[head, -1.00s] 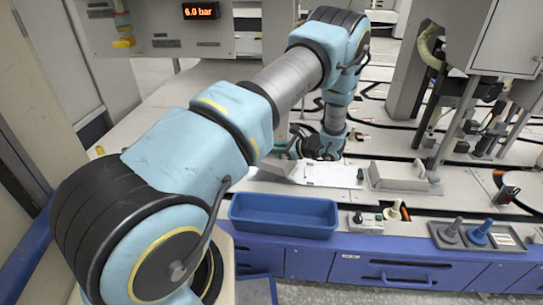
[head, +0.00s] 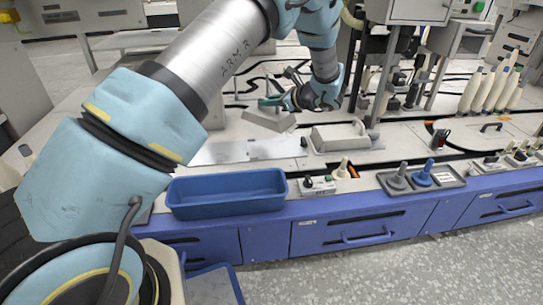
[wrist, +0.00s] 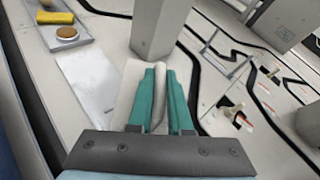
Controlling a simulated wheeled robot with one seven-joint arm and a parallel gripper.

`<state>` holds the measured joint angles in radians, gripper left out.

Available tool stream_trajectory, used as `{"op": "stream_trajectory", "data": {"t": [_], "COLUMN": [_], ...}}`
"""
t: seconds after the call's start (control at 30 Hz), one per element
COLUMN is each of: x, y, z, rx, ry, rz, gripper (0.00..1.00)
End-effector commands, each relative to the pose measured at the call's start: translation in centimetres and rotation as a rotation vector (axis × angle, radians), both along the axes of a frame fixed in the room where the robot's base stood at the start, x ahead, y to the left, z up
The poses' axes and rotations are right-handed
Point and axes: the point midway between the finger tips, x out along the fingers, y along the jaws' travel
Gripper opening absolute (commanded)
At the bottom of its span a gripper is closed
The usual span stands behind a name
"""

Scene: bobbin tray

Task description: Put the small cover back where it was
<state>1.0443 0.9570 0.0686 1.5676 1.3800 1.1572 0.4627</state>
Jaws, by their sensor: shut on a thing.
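The small cover (head: 268,121) is a pale, low piece at the back of the bench in the head view, behind a flat pale plate (head: 232,151). My gripper (head: 271,102) is shut on its handle. In the wrist view, the green fingers (wrist: 160,72) close on the light handle (wrist: 159,100), and part of the cover (wrist: 130,82) shows beside them. The fingers and palm hide the rest. I cannot tell how far it is above the bench. A larger pale cover with a handle (head: 342,137) sits to the right.
A blue bin (head: 228,208) stands at the front edge, beside a small control box (head: 318,185). A grey tray (head: 447,182) holds grey and blue pegs. White bobbins (head: 488,92) stand at the back right. A grey post (wrist: 157,28) rises just ahead in the wrist view.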

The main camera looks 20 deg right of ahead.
Motion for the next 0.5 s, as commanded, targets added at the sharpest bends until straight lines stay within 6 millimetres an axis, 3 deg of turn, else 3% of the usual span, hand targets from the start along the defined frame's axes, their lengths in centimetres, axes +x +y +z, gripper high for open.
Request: {"op": "stream_trajectory", "data": {"t": [0.5], "x": [-0.2], "y": [-0.6], "z": [-5.8], "rx": [0.002], "ry": [-0.003], "rz": [-0.014], "gripper": [0.00]}}
